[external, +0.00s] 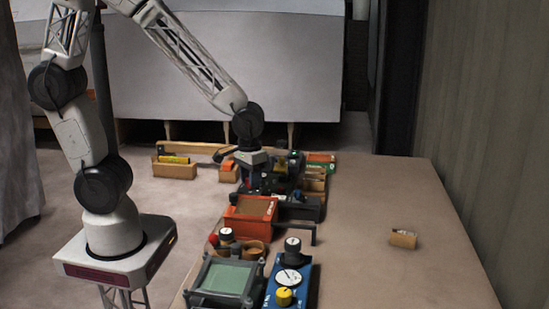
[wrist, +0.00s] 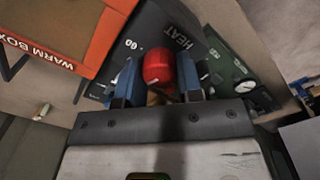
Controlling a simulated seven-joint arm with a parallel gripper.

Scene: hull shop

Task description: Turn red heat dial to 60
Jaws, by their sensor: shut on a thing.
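The red heat dial (wrist: 158,69) shows in the wrist view on a dark panel (wrist: 150,30) lettered HEAT, with the number 60 printed left of the dial. My gripper (wrist: 158,85) is shut on the red dial, with one blue finger on each side of it. In the external view my gripper (external: 258,183) points down over the dark units in the middle of the bench. There the dial is hidden behind the gripper and the units. The dial's pointer setting cannot be read.
The orange warm box (external: 250,218) stands close in front of my gripper; it also shows in the wrist view (wrist: 75,30). A green unit with a gauge (wrist: 235,80) sits right of the dial. A blue unit (external: 288,280) stands nearer the camera. The bench's right side is mostly clear, with a small cardboard box (external: 403,239).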

